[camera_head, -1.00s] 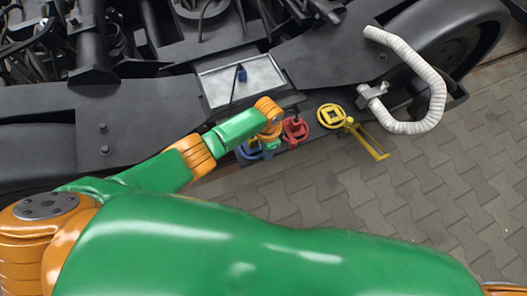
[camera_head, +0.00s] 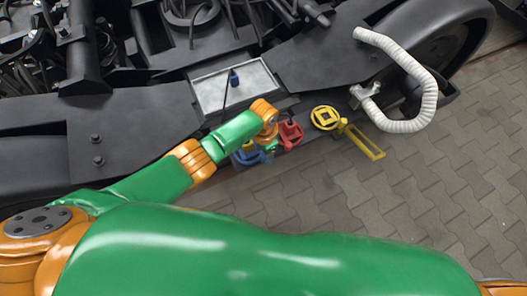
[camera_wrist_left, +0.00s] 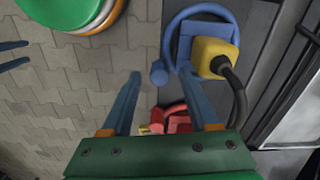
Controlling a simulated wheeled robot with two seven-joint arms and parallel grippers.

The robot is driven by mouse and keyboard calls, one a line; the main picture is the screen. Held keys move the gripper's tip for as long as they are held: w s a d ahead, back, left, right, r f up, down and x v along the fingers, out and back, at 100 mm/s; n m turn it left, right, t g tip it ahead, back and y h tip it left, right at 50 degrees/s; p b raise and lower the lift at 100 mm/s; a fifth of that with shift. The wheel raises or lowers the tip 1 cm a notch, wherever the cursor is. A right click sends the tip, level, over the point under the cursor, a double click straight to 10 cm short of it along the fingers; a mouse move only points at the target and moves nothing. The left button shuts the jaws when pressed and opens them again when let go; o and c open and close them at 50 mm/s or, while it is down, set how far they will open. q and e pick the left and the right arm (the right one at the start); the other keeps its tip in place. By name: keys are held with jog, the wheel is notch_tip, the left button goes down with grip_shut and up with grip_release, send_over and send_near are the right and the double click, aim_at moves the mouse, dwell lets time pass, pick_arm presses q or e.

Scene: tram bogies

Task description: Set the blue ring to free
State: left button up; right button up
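The blue ring (camera_wrist_left: 178,22) lies around a blue square block with a yellow plug (camera_wrist_left: 215,57) on it; a dark cable runs from the plug. A rounded blue knob (camera_wrist_left: 158,73) projects from the ring's lower left. My left gripper (camera_wrist_left: 160,74) is open, and in the wrist view the knob appears between its fingertips; I cannot tell the depth gap. In the head view the blue ring (camera_head: 249,157) is partly hidden by my left gripper (camera_head: 270,143). My right gripper (camera_wrist_left: 28,52) shows two separated fingers at the wrist view's left edge.
A red switch (camera_head: 290,134) and a yellow switch (camera_head: 325,118) with a long yellow handle (camera_head: 365,143) are to the right. A grey tray (camera_head: 262,77) with a blue plug (camera_head: 233,78) lies behind. A white hose (camera_head: 430,95) curves at right. Paving in front is clear.

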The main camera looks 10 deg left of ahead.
pick_arm(q)
notch_tip(320, 180, up, 7)
jog(key=p, duration=0.4)
jog(key=shift+r, duration=0.1)
